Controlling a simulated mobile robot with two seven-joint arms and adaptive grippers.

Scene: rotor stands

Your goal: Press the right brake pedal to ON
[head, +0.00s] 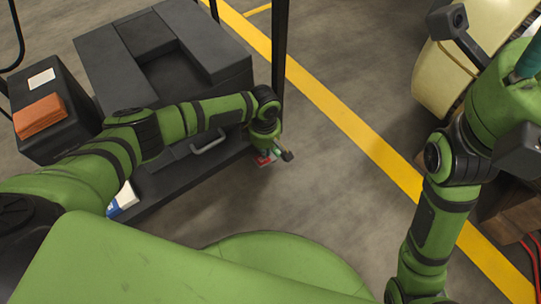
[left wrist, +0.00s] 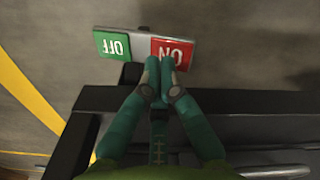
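The brake pedal is a grey bar with a green OFF pad (left wrist: 115,44) and a red ON pad (left wrist: 178,52); the lettering appears upside down in the left wrist view. In the head view a small red part of the pedal (head: 263,159) shows low beside the dark cart. My left gripper (left wrist: 160,66) has its teal fingers together, with nothing seen between them. Its tips overlap the left, lower edge of the ON pad; I cannot tell whether they touch it. The left gripper (head: 268,145) hides part of the pedal in the head view. Teal of my right gripper (head: 528,63) shows at the right edge.
The dark cart (head: 215,45) has a low deck and a metal handle (head: 208,143) near my left forearm. A dark upright post (head: 279,45) stands close to my left wrist. A cream rounded object (head: 435,80) is at the right. The floor between is clear, crossed by a yellow line (head: 345,117).

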